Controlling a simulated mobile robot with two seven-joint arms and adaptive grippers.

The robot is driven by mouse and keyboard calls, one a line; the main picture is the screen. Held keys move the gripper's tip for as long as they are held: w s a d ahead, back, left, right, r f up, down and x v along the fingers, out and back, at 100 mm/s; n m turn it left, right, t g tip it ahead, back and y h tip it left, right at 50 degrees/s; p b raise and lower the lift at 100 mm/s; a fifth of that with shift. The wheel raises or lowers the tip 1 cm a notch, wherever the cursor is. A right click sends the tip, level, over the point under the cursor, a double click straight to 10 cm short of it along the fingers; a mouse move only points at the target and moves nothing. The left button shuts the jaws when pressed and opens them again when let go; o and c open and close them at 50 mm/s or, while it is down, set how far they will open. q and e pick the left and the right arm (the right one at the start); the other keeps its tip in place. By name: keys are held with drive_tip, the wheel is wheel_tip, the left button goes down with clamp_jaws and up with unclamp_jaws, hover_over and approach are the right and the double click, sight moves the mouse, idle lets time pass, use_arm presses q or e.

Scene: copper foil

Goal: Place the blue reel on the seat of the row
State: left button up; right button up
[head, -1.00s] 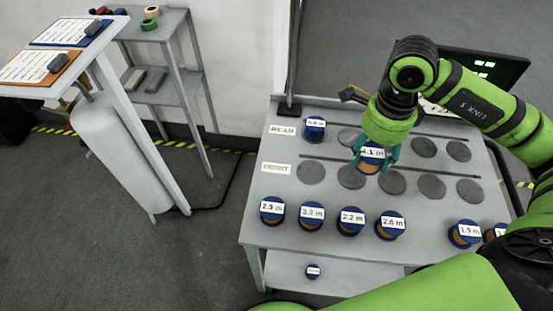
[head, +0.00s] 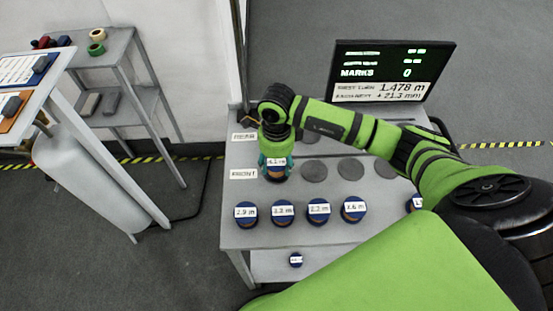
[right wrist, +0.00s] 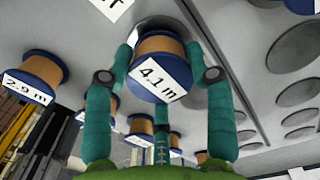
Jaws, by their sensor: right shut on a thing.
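A blue-rimmed reel labelled 4.1 m (head: 277,174) with a copper-coloured winding is between the fingers of my right gripper (head: 276,162). It is over the left end of the FRONT row, beside the FRONT label (head: 243,174). The right wrist view shows the reel (right wrist: 160,62) gripped, with a dark round seat (right wrist: 172,24) partly visible behind it. I cannot tell whether it touches the seat. Three bare front seats, such as this one (head: 313,171), lie to the right. The REAR label (head: 244,136) shows; the leftmost rear place is hidden by my arm. My left gripper is out of view.
Several reels stand nearer, including 2.9 m (head: 246,213) and 2.6 m (head: 353,209). A small reel (head: 296,260) is on the lower shelf. A screen (head: 392,72) stands behind the table. A grey shelf (head: 100,45) and a sloped stand are at left.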

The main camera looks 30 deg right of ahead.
drive_tip(key=shift+f, duration=0.4)
drive_tip(key=shift+f, duration=0.15)
drive_tip(key=o, duration=1.2)
